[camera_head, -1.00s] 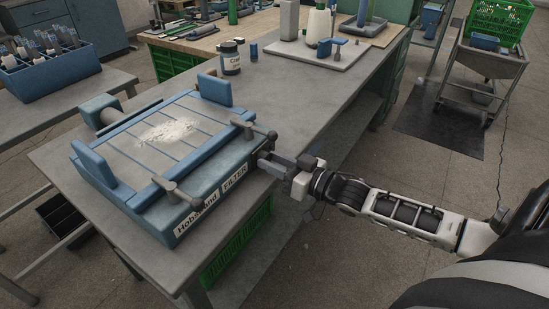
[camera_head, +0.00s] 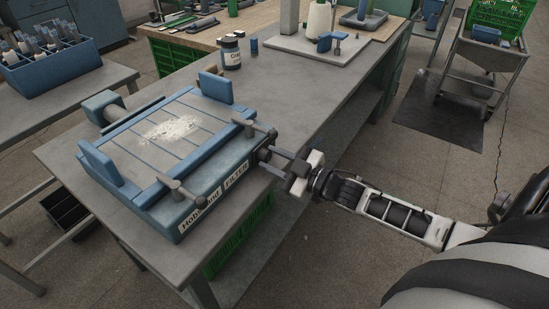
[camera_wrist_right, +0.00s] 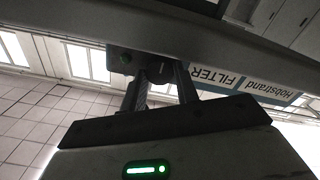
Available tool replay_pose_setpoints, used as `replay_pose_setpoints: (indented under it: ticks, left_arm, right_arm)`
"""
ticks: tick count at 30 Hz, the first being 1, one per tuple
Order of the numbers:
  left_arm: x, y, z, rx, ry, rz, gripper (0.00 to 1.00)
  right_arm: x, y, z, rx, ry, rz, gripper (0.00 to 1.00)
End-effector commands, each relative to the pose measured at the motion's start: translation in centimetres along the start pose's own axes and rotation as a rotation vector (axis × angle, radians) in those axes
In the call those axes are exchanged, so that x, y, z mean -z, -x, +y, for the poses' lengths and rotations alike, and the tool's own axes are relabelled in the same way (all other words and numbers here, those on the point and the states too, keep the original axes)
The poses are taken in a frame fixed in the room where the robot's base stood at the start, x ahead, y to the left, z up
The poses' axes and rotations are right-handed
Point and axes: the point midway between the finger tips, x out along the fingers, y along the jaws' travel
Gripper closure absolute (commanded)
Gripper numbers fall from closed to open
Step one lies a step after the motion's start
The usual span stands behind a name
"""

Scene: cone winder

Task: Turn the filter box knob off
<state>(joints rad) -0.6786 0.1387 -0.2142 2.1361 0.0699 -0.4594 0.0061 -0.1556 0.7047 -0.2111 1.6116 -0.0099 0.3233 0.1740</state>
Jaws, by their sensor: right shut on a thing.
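The filter box (camera_head: 215,170) is a blue and grey unit on the grey table, with a slatted top that carries white powder. Its front bears the labels "Hobstrand" and "FILTER". At the right end of that front is a dark knob (camera_head: 263,155); it also shows in the right wrist view (camera_wrist_right: 158,74), between the fingers and partly hidden. My right gripper (camera_head: 272,160) reaches in from the right and is shut on the knob. In the right wrist view its two dark fingers (camera_wrist_right: 160,85) stand on either side of the knob. My left gripper is out of view.
Two clamp handles (camera_head: 180,190) stick out along the box's front edge. A dark jar (camera_head: 231,52) stands behind the box. A white board (camera_head: 318,45) with a cone of yarn (camera_head: 319,20) is farther back.

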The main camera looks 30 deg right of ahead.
Motion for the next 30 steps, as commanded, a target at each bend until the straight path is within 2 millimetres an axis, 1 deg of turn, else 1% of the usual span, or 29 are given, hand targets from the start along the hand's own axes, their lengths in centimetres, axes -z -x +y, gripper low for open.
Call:
replay_pose_setpoints:
  ticks: [15, 16, 17, 18, 26, 30]
  left_arm:
    - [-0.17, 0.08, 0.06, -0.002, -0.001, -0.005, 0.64]
    - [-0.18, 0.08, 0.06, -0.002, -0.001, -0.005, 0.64]
    - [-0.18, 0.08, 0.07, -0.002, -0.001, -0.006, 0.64]
    - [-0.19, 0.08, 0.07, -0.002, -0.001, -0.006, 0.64]
    - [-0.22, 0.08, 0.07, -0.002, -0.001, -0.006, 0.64]
    - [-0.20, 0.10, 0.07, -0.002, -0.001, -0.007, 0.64]
  right_arm:
    - [0.15, -0.03, 0.02, 0.000, 0.020, 0.005, 0.92]
    - [0.14, -0.03, 0.02, 0.000, 0.020, 0.005, 0.61]
    - [0.14, -0.03, 0.02, 0.000, 0.019, 0.004, 0.53]
    - [0.13, -0.03, 0.02, 0.000, 0.019, 0.004, 0.48]
    - [0.05, 0.04, 0.01, 0.000, 0.017, 0.002, 0.48]
    - [-0.02, 0.92, -0.03, 0.000, 0.016, -0.001, 0.48]
